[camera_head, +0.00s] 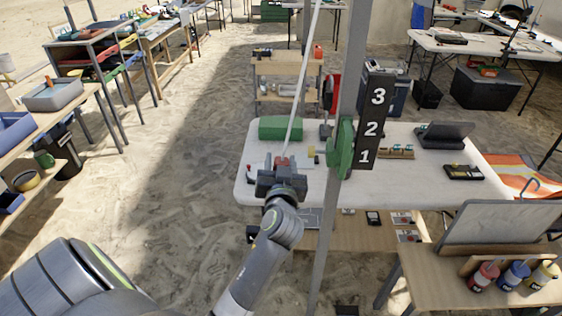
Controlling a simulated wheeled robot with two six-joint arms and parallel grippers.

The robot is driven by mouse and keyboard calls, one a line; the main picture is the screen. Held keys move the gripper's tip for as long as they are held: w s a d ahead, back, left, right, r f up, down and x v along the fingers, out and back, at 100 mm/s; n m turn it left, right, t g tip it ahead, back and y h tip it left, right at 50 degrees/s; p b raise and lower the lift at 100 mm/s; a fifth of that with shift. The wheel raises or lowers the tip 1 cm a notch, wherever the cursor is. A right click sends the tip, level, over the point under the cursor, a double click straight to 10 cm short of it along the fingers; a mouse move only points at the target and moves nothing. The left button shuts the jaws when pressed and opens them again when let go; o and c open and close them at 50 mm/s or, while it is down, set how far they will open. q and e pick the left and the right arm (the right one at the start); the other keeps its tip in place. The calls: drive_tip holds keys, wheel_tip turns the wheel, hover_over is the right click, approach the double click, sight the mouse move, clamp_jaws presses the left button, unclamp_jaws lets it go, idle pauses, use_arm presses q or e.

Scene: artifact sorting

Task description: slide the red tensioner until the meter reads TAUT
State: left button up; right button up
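My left gripper (282,170) is in the middle of the camera_head view, over the near left part of the white table. A small red piece (282,161), which looks like the tensioner, shows at its fingertips. A pale taut-looking line (301,75) runs from the top of the view down to this red piece. The gripper's body hides part of the contact, so I cannot tell whether the fingers are closed on it. No meter reading can be made out. My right gripper is not in view.
A grey post (344,95) stands just right of my gripper, with a green part (341,150) and a black board (373,122) numbered 3, 2, 1. A green case (281,129) lies on the white table (407,189). A wooden bench with colored pots stands at lower right.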

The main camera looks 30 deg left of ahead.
sight(283, 159)
use_arm(q)
drive_tip(key=shift+w, duration=0.1)
clamp_jaws()
drive_tip(key=shift+w+d+r+p, duration=0.15)
drive_tip(key=shift+r+p, duration=0.7)
drive_tip(key=shift+r, duration=0.65)
drive_tip(key=shift+f, duration=0.1)
drive_tip(key=shift+o, duration=1.4)
unclamp_jaws()
drive_tip(key=shift+f, duration=0.1)
